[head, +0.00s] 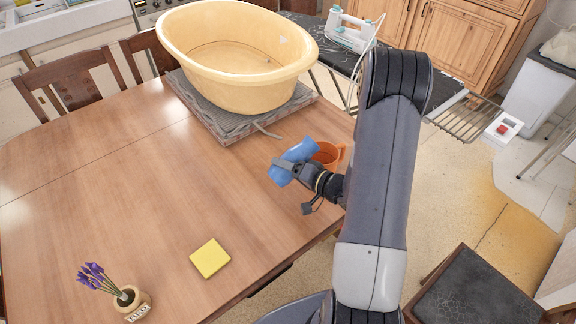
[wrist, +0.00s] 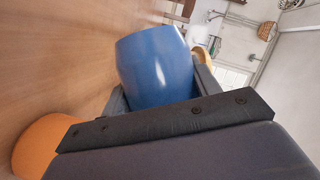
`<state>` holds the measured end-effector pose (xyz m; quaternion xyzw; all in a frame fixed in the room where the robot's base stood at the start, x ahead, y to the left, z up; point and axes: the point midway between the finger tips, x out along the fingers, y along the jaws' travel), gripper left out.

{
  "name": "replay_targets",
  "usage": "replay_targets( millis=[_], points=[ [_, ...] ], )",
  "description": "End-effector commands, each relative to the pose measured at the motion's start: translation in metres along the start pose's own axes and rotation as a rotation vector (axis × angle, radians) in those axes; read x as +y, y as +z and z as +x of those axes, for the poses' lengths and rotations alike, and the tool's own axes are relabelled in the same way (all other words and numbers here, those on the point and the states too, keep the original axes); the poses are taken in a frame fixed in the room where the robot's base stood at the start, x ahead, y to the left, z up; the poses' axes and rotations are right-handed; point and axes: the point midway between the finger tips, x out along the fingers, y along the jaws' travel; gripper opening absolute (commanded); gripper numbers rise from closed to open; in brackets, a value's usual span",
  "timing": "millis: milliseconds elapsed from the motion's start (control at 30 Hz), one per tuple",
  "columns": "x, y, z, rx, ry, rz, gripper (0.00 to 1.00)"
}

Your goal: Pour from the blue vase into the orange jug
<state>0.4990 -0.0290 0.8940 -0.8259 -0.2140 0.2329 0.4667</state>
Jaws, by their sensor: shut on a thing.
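The blue vase (head: 297,153) is tilted in my gripper (head: 283,168), with one end over or close to the orange jug. In the wrist view the vase (wrist: 156,66) fills the space between the two fingers of my gripper (wrist: 160,95). The orange jug (head: 328,154) stands on the wooden table near its right edge, partly hidden by the vase and my arm, with its handle to the right. Part of the jug (wrist: 40,142) shows at the lower left in the wrist view. I cannot see inside either vessel or any flow between them.
A yellow square block (head: 210,258) and a small pot of purple flowers (head: 130,303) are on the table's near side. The table's middle (head: 130,190) is clear.

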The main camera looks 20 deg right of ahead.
Motion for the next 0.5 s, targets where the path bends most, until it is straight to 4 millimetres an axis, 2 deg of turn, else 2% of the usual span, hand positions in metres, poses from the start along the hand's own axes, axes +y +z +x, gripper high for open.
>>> replay_targets(
  millis=[500],
  points=[
    [-0.022,-0.011,-0.004,0.002,-0.081,0.196,0.00]
  ],
)
